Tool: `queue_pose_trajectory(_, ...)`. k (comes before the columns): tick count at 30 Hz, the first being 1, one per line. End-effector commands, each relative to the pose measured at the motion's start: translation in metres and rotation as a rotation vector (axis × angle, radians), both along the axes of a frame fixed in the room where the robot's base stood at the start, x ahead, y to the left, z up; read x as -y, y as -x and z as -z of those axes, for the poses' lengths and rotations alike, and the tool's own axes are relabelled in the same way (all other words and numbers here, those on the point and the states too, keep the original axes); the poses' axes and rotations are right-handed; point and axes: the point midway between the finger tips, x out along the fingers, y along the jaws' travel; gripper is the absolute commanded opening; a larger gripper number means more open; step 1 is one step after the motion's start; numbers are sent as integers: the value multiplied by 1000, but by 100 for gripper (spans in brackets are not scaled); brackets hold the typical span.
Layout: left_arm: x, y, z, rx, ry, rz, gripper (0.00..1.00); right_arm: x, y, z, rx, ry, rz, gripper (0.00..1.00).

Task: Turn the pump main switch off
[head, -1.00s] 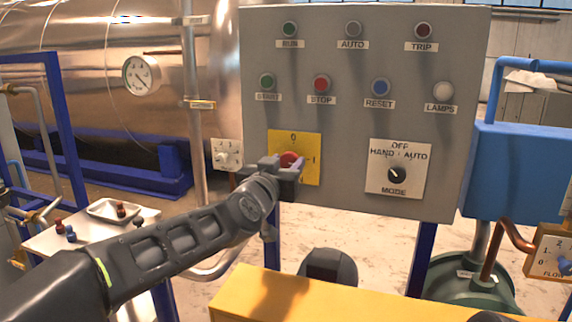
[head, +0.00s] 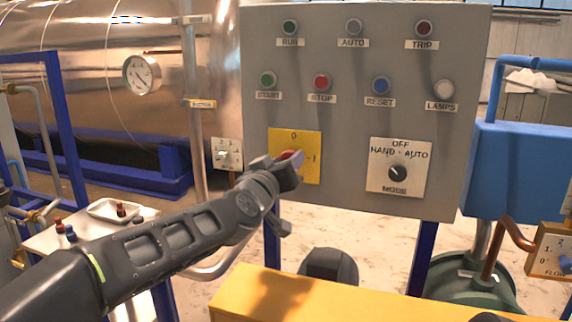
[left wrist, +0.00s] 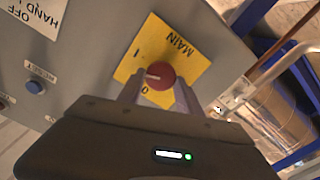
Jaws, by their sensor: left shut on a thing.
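The pump main switch is a red round knob (left wrist: 160,75) on a yellow plate (head: 309,150) at the lower left of the grey panel. The plate carries the marks 0 and I, and MAIN shows in the left wrist view. My left gripper (head: 289,160) is shut on the red knob, with a finger on each side of it in the left wrist view (left wrist: 156,85). A pale pointer line on the knob shows in the wrist view; in the head view the gripper hides most of the knob.
The grey panel (head: 460,50) also bears lamps, push buttons and a MODE selector (head: 397,173) to the right of the main switch. A small dial plate (head: 228,154) stands left of the panel. A yellow beam (head: 380,305) lies in front, below the panel.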

Motion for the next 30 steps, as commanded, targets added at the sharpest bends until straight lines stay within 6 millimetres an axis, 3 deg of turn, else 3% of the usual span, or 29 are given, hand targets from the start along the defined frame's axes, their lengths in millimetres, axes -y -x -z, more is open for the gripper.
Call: queue_pose_trajectory(30, -3, -1, 5, -294, 904, 0, 1, 0, 0, 25, 1, 0, -1, 0)
